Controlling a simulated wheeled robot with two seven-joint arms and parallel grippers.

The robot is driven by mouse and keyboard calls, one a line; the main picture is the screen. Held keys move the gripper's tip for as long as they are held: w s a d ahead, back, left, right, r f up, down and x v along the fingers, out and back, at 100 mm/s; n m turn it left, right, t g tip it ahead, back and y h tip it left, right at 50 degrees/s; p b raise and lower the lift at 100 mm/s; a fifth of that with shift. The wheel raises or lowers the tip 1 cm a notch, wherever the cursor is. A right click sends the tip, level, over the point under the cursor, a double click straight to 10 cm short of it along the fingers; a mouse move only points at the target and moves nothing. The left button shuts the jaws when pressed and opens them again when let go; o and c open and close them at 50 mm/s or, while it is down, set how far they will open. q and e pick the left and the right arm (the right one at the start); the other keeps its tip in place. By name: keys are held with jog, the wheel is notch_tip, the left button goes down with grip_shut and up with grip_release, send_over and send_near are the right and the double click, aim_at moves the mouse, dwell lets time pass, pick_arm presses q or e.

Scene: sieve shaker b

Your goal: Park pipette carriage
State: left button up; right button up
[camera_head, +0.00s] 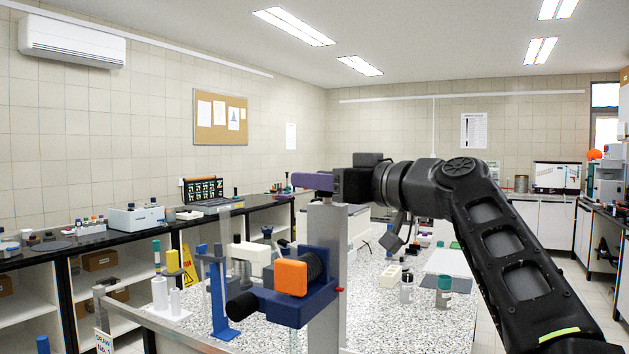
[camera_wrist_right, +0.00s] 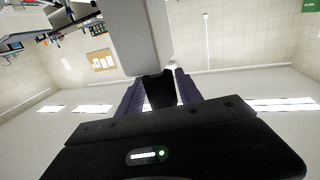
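The carriage (camera_head: 318,288) is a dark blue block with an orange front piece (camera_head: 291,277) and a black knob (camera_head: 241,306). It sits low on an upright grey column (camera_head: 326,240) with a small red part at its right side. My right gripper (camera_head: 312,181), with purple fingers, is above the column's top, well above the carriage. In the right wrist view the purple fingers (camera_wrist_right: 158,92) are apart, with a dark piece between them and the grey column (camera_wrist_right: 145,35) beyond. Whether they press on that dark piece I cannot tell. My left gripper is out of view.
A blue stand (camera_head: 217,300) and white cylinders (camera_head: 160,294) stand left of the column on the speckled bench (camera_head: 400,325). A yellow sign (camera_head: 190,268) is behind.

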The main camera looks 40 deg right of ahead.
jog(key=shift+o, duration=0.9)
jog(key=shift+w, duration=0.15)
jog(key=s+b, duration=0.2)
jog(key=s, duration=0.6)
jog(key=shift+w, duration=0.1)
